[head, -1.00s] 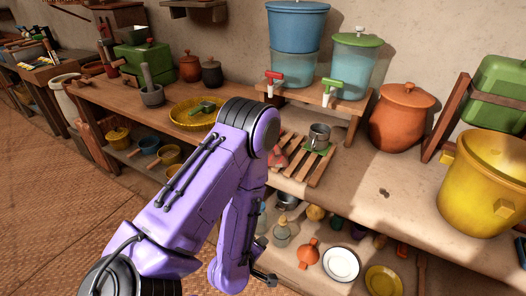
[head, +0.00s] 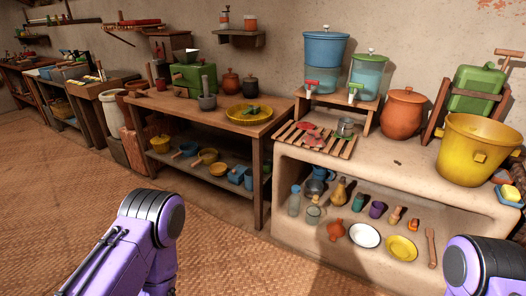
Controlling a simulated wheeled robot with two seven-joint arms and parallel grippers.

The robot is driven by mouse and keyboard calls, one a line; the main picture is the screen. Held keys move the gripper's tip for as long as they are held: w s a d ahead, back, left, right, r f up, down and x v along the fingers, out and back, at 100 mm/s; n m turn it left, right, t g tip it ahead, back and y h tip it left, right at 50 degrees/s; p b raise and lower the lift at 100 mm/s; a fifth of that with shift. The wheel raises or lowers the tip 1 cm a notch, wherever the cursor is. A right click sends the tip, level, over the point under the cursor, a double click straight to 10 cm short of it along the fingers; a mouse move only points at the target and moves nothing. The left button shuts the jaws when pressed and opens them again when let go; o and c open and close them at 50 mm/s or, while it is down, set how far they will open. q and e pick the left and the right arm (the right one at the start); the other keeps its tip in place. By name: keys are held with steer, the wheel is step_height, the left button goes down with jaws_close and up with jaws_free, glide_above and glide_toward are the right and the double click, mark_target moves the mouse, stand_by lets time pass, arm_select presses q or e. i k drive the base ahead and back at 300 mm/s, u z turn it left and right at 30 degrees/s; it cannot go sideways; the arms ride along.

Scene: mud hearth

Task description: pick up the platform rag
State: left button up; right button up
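A crumpled red, cloth-like thing (head: 311,137) lies on the slatted wooden rack (head: 340,154) on top of the mud platform (head: 385,170), left of a metal mug (head: 345,127). It may be the platform rag, but it is too small to be sure. My purple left arm comes in at the lower left, and part of my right arm shows at the lower right. Both grippers are outside the picture, so their state does not show.
Two water dispensers (head: 325,62) stand on a wooden stand behind the rack. An orange clay pot (head: 402,111) and a yellow bucket (head: 475,150) stand to the right. A wooden table (head: 190,110) is at left. The matted floor (head: 75,190) has free room.

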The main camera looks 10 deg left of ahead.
mark_target(315, 139)
steer(key=z, duration=0.75)
steer(key=i, duration=1.15)
steer(key=u, duration=0.5)
steer(key=i, duration=0.6)
steer(key=u, duration=0.65)
